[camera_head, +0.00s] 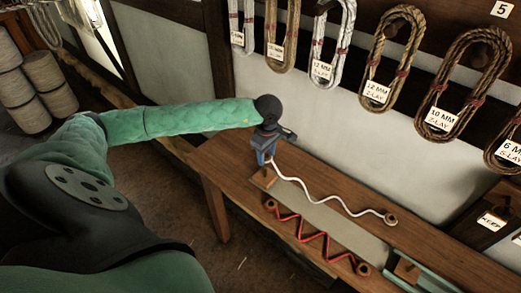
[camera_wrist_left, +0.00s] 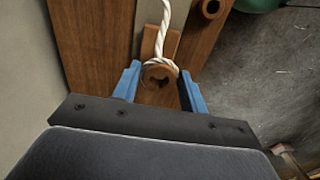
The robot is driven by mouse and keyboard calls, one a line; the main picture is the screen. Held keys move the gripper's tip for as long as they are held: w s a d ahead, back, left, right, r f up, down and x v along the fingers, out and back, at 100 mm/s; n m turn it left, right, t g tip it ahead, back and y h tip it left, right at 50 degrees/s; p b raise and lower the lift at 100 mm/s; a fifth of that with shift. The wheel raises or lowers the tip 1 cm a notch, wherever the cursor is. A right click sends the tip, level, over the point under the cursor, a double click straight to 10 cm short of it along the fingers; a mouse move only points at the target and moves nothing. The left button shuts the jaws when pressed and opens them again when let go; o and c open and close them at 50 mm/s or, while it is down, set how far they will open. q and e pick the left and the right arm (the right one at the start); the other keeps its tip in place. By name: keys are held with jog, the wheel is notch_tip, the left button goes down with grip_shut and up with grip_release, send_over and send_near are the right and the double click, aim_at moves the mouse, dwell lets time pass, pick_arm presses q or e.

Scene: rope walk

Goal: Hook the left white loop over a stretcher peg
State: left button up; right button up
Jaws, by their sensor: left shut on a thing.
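The white rope (camera_head: 325,199) runs in a zigzag along the bench, from my left gripper to a round wooden end piece (camera_head: 390,218) on the right. My left gripper (camera_head: 266,158) is low over the bench's left end, beside a small wooden block (camera_head: 264,178). In the left wrist view its blue fingers (camera_wrist_left: 160,82) are shut on the left white loop (camera_wrist_left: 161,65). The loop lies around a round wooden piece (camera_wrist_left: 157,73) between the fingers. I cannot tell whether that piece is a peg or the loop's own eye. My right gripper is not in view.
A red rope (camera_head: 318,238) zigzags along the bench's near side, with round wooden ends. A green frame with a wooden block (camera_head: 406,268) stands at lower right. Labelled rope coils (camera_head: 390,65) hang on the wall behind. A grey strip (camera_head: 335,226) between the ropes is clear.

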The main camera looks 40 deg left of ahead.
aim_at(266, 170)
pick_arm(q)
jog(key=shift+w+a+r, duration=0.1)
jog(key=shift+r, duration=0.1)
jog(key=shift+f, duration=2.15)
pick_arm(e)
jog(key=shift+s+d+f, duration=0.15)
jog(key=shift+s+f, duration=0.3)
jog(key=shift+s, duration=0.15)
pick_arm(q)
jog(key=shift+f, duration=0.1)
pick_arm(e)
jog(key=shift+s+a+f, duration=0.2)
pick_arm(q)
jog(key=shift+f+b, duration=0.6)
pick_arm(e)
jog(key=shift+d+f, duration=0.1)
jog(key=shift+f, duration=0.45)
